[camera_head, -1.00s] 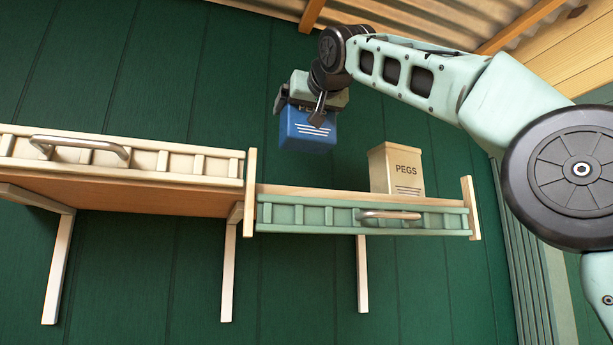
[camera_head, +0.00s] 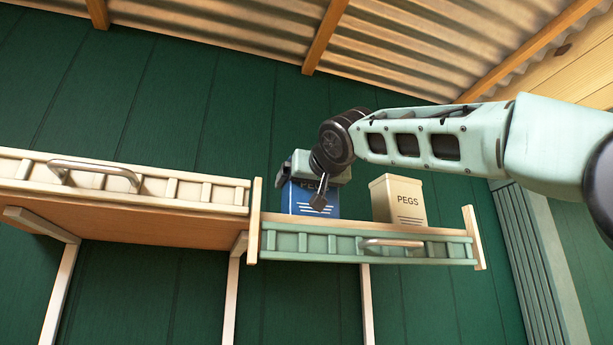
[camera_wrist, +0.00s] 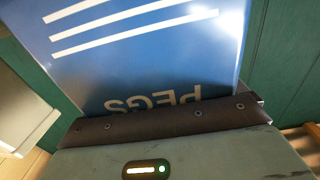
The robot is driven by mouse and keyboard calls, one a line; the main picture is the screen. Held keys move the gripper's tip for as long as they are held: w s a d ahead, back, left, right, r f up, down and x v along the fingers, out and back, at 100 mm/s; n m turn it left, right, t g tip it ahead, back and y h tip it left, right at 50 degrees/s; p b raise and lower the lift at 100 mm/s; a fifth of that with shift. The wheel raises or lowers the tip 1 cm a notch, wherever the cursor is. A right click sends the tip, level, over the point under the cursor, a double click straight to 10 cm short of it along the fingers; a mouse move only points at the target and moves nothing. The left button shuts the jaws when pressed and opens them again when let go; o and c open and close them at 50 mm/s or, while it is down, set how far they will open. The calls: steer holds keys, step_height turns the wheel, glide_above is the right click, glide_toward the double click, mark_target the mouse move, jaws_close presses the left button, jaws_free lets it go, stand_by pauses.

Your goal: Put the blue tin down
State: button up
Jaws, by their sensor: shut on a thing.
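The blue tin (camera_head: 300,201) is at the left part of the green-railed shelf (camera_head: 345,243) in the head view, its lower edge hidden behind the shelf's front. Whether it touches the shelf board I cannot tell. My gripper (camera_head: 318,188) is shut on the tin's upper part. In the wrist view the blue tin (camera_wrist: 150,60) fills most of the picture, with white stripes and upside-down lettering "PEGS". A dark gripper finger (camera_wrist: 160,122) lies across its face.
A cream tin marked PEGS (camera_head: 398,200) stands on the same shelf to the right, with a gap between. A cream-railed shelf (camera_head: 120,182) adjoins on the left. A post (camera_head: 254,220) and metal handle (camera_head: 392,243) edge the green shelf.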

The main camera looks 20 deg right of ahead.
steer(key=shift+s+f, duration=0.1)
stand_by(0.3)
steer(key=shift+f, duration=0.2)
steer(key=o, duration=1.5)
steer(key=shift+f, duration=0.1)
steer(key=shift+s+r, duration=0.1)
steer(key=shift+r, duration=0.1)
steer(key=s+b, duration=0.5)
steer(key=s, duration=0.6)
steer(key=shift+s, duration=0.4)
